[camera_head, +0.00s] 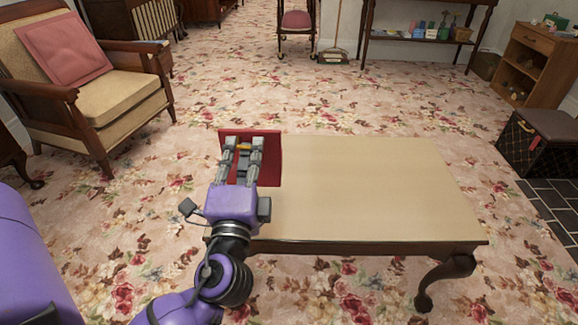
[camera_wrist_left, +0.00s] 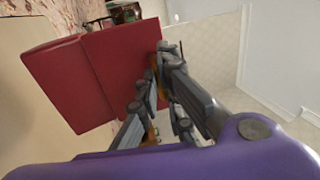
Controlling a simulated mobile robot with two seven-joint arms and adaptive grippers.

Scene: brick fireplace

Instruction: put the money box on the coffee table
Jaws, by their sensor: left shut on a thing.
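The money box is a red box (camera_head: 267,146) at the left end of the coffee table (camera_head: 365,190) in the head view. My left gripper (camera_head: 244,147) is shut on it, with the fingers reaching over the box from the near side. In the left wrist view the red box (camera_wrist_left: 95,75) fills the upper left, and the left gripper's fingers (camera_wrist_left: 158,85) meet its right part. The box overlaps the table's left edge in the head view; I cannot tell whether it touches the top. My right gripper is not in view.
The coffee table's top is bare to the right of the box. A wooden armchair (camera_head: 118,98) with a pink cushion (camera_head: 64,48) stands at the left. Flowered carpet surrounds the table.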

